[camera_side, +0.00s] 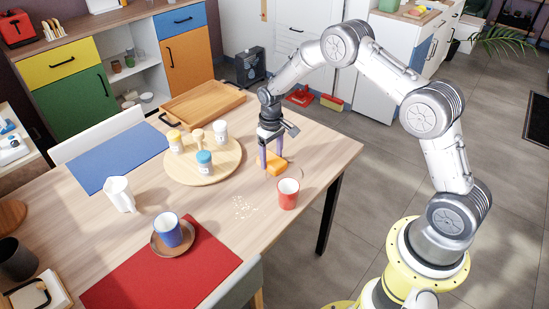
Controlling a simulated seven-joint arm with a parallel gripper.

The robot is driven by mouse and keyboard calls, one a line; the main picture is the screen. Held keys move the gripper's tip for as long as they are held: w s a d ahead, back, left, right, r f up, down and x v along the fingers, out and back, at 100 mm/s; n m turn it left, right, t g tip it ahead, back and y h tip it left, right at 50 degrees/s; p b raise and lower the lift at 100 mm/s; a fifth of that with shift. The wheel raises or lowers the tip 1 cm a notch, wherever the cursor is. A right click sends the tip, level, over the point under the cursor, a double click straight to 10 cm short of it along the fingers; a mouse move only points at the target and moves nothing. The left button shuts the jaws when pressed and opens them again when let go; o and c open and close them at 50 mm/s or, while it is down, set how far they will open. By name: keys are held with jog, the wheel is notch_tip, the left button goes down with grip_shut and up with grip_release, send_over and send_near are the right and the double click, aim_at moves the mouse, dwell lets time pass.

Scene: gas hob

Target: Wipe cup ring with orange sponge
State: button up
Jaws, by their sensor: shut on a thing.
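My gripper (272,159) points down over the right part of the wooden table, with its purple fingers closed on an orange sponge (278,166). The sponge is at or just above the tabletop; I cannot tell whether it touches. A faint curved mark, perhaps the cup ring (299,172), seems to show just right of the sponge, behind the red mug (288,194). It is too faint to be sure. The red mug stands upright in front of the sponge, close to it.
Left of the gripper, a round board (229,172) holds several jars. Pale crumbs (242,207) lie left of the red mug. A white jug (119,194) and wooden tray (203,103) stand farther off. The table's edge is close on the right.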

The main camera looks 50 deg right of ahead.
jog(key=shift+d+f, duration=0.15)
jog(key=shift+d, duration=0.65)
jog(key=shift+s+f, duration=0.1)
jog(key=shift+s, duration=5.4)
jog(key=shift+r, duration=0.2)
jog(key=shift+w+r, duration=0.15)
jog(key=shift+r, duration=2.85)
jog(key=shift+r, duration=0.1)
jog(key=shift+r, duration=1.4)
